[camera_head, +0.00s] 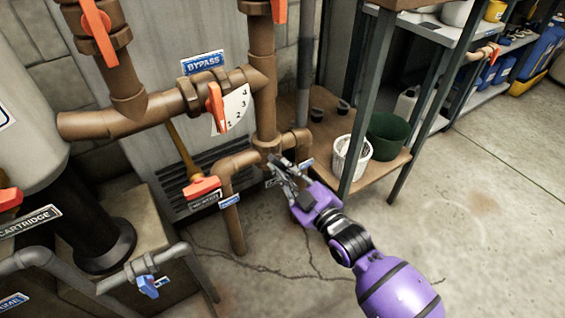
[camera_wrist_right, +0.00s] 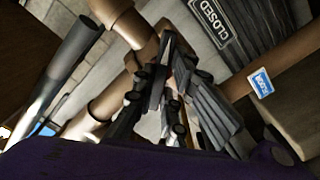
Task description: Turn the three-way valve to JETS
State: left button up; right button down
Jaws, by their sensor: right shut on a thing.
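The three-way valve (camera_head: 266,146) is a brown pipe junction where the vertical pipe meets branches to left and right. My right gripper (camera_head: 277,168) reaches it from the lower right and is shut on its handle, which the fingers mostly hide. In the right wrist view the dark fingers (camera_wrist_right: 172,85) close together against the brown valve body. A blue FLOOR label (camera_head: 231,201) is on the left branch; it also shows in the wrist view (camera_wrist_right: 261,83). A small blue label (camera_head: 307,165) by the right branch is too small to read. My left gripper is not in view.
A wooden shelf (camera_head: 379,170) with a white basket (camera_head: 350,158) and green bucket (camera_head: 387,136) stands close right. Floor at right is clear.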

jog(key=n, duration=0.3)
jog(key=shift+r+p, duration=0.15)
jog(key=shift+p, duration=0.25)
jog(key=shift+n, duration=0.5)
jog(key=shift+m+p, duration=0.3)
jog(key=shift+m, duration=0.3)
jog(key=c, duration=1.7)
grip_release()
